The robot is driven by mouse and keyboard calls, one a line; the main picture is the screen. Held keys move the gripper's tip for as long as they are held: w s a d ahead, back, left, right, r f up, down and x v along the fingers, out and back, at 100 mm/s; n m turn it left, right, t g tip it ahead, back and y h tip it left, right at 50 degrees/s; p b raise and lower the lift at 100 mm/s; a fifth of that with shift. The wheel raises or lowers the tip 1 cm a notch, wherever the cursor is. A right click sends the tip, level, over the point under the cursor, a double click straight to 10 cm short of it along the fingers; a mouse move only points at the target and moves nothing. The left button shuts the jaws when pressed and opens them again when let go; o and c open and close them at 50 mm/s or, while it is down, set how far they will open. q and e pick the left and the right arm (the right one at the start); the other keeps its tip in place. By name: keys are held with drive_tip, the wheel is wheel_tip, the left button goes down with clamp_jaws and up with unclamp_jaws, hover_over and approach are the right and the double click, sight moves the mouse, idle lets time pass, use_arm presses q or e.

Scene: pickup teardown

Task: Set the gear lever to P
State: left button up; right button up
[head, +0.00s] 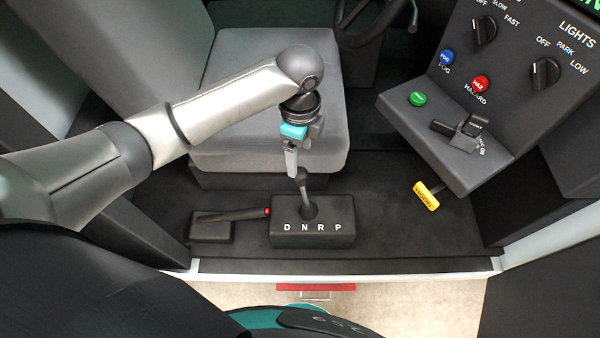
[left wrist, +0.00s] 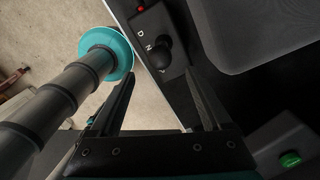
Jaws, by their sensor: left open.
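The gear lever (head: 304,192) is a dark stick with a rounded knob, rising from a black box (head: 262,232) marked D, N, R, P from left to right. Its base sits around N and R; the exact slot is hard to tell. My left gripper (head: 292,165) points down just above the knob. In the left wrist view the knob (left wrist: 159,56) shows just beyond and between the two open fingertips (left wrist: 160,74), with nothing held. D and N are readable there; the other letters are covered. My right gripper is not in view.
A handbrake lever with a red tip (head: 234,214) lies left of the gear box. A grey seat (head: 240,130) stands behind. The slanted dashboard (head: 440,135) with knobs and buttons and a yellow handle (head: 426,196) are at right. Dark floor (head: 385,225) is clear right of the box.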

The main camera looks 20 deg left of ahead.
sight(300, 172)
use_arm(q)
wheel_tip(300, 172, down, 9)
drive_tip(key=shift+r+b, duration=0.1)
drive_tip(key=shift+b, duration=0.4)
clamp_jaws()
idle(0.4)
idle(0.4)
